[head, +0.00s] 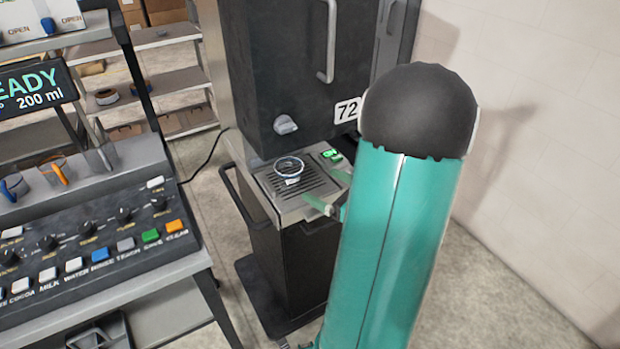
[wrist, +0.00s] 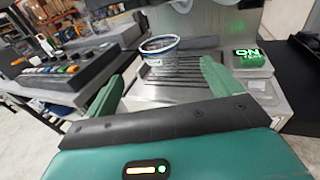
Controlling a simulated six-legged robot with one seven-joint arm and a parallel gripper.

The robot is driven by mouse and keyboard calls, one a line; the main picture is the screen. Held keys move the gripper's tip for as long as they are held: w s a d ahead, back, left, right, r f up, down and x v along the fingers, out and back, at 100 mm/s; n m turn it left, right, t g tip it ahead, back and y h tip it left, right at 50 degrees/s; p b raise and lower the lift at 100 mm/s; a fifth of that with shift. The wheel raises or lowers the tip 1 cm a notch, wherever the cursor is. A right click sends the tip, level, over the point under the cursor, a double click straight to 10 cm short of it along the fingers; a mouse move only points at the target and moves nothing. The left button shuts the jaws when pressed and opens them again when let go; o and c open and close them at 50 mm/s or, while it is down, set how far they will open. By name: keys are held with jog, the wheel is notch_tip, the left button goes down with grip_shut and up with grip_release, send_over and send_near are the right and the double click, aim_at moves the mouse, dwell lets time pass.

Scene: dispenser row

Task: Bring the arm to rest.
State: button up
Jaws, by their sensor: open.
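My gripper (head: 324,190) is open and empty, with its green fingers at the front edge of the dispenser's drip tray (head: 262,183). In the wrist view my gripper (wrist: 162,74) shows its two fingers spread wide, the tray's slats between and beyond them. A clear cup with a blue rim (head: 289,166) stands upright on the tray, beyond the fingertips and apart from them. It also shows in the wrist view (wrist: 159,45). My teal arm covers the right part of the dispenser in the head view.
The dark dispenser (head: 270,75) with label 72 rises behind the tray. A lit green ON switch (wrist: 247,54) sits at the tray's right. A control panel (head: 90,235) with knobs and buttons stands left. A pale wall (head: 545,120) is at right, with clear floor before it.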

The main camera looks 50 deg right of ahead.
jog(key=shift+s, duration=0.7)
